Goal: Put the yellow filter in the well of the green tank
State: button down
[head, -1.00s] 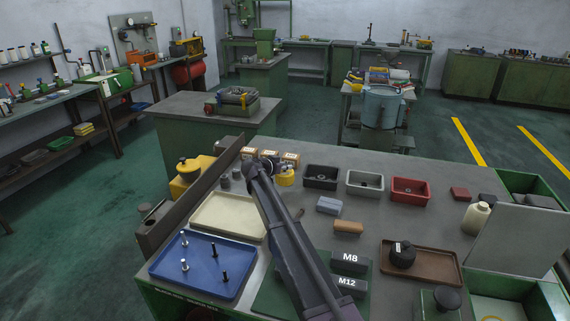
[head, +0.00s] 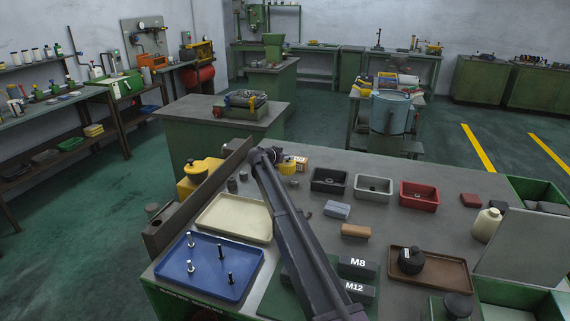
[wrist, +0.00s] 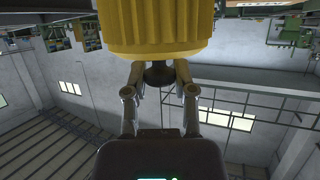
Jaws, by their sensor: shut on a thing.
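The yellow filter (wrist: 158,28) is large, ribbed and held by its dark knob between the fingertips of my gripper (wrist: 158,80) in the wrist view. In the head view a small part of the filter (head: 288,166) shows at the far end of my arm, near the bench's back edge; my gripper is mostly hidden there. A green block-shaped body with a dark round cap (head: 457,305) stands at the bottom right and may be the green tank, but I cannot tell. No well is clearly visible.
A blue tray (head: 205,285) with several pegs and a cream tray (head: 235,235) lie left of my arm. Black (head: 328,182), grey (head: 373,189) and red (head: 418,197) bins stand at the back. A brown tray (head: 455,270) is at right. A dark upright panel (head: 200,200) edges the left.

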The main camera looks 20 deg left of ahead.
aim_at(287, 162)
jog(key=shift+w+a+f, duration=0.2)
jog(key=shift+w+a, duration=0.15)
jog(key=shift+w, duration=0.35)
jog(key=shift+s+f+b, duration=0.1)
jog(key=shift+f+b, duration=1.55)
jog(key=shift+b, duration=0.2)
jog(key=shift+d+f, duration=0.1)
jog(key=shift+c, duration=2.2)
grip_release()
jog(key=shift+r, duration=0.2)
